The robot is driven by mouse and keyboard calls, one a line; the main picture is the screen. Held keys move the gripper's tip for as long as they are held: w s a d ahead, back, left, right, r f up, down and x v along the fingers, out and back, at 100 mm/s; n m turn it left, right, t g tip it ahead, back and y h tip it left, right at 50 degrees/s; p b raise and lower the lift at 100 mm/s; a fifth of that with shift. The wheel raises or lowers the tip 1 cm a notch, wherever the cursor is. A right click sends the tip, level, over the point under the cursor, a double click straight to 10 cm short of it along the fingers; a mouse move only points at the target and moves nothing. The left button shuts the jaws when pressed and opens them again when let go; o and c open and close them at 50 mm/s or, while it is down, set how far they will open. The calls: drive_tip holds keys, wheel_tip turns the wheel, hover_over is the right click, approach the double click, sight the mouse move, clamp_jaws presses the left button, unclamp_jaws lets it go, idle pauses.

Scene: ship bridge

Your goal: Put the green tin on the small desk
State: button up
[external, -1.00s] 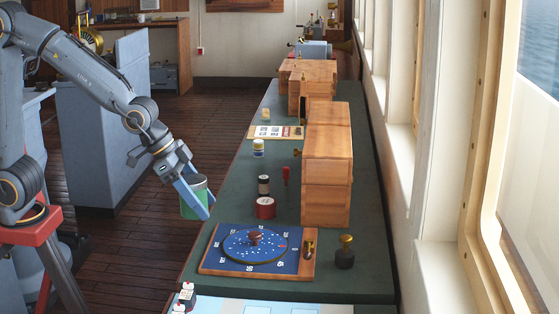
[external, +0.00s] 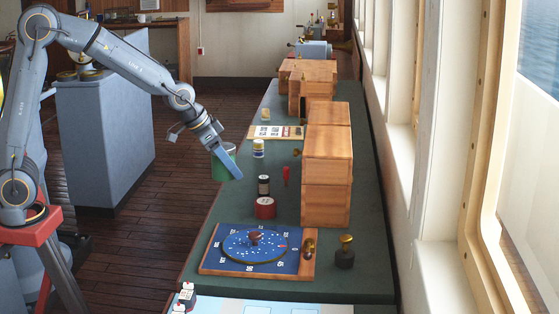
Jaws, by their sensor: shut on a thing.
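My gripper (external: 226,165) is shut on the green tin (external: 218,170). The tin has a pale top and hangs between the fingers, partly covered by the near blue finger. In the picture it overlaps the left edge of the long green-topped counter (external: 230,205); I cannot tell its exact height. A wooden desk (external: 172,50) stands at the back left against the wall; I cannot tell for sure whether it is the small desk.
The counter holds a blue star dial board (external: 212,262), a red tin (external: 265,208), a dark jar (external: 263,186), a yellow-capped jar (external: 258,148), wooden boxes (external: 328,160) and a brass-knobbed stamp (external: 344,255). A grey cabinet (external: 105,140) stands left. Plank floor (external: 150,220) is clear between.

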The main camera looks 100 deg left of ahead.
drive_tip(key=s+a+f+n, duration=0.1)
drive_tip(key=s+a, duration=0.3)
drive_tip(key=a, duration=0.5)
drive_tip(key=s+a+f+n+y, duration=0.1)
drive_tip(key=s+a, duration=0.3)
drive_tip(key=a, duration=0.5)
drive_tip(key=s+a+n+g+y, duration=0.1)
drive_tip(key=s+a, duration=0.3)
drive_tip(key=a, duration=0.6)
drive_tip(key=shift+s+f+n, duration=0.15)
drive_tip(key=shift+f+n, duration=0.25)
drive_tip(key=shift+n, duration=0.3)
drive_tip(key=w+p, duration=0.1)
drive_tip(key=w, duration=0.5)
drive_tip(key=w+f+p, duration=0.1)
drive_tip(key=w+p, duration=0.1)
drive_tip(key=w, duration=0.5)
drive_tip(key=w+f+p, duration=0.1)
drive_tip(key=w+p, duration=0.1)
drive_tip(key=w, duration=0.4)
drive_tip(key=shift+w, duration=0.3)
drive_tip(key=shift+d+f+p, duration=0.1)
drive_tip(key=shift+f+p, duration=0.75)
drive_tip(key=shift+f, duration=1.1)
drive_tip(key=shift+w+f+p, duration=0.2)
drive_tip(key=shift+f+p, duration=0.1)
drive_tip(key=shift+p, duration=0.1)
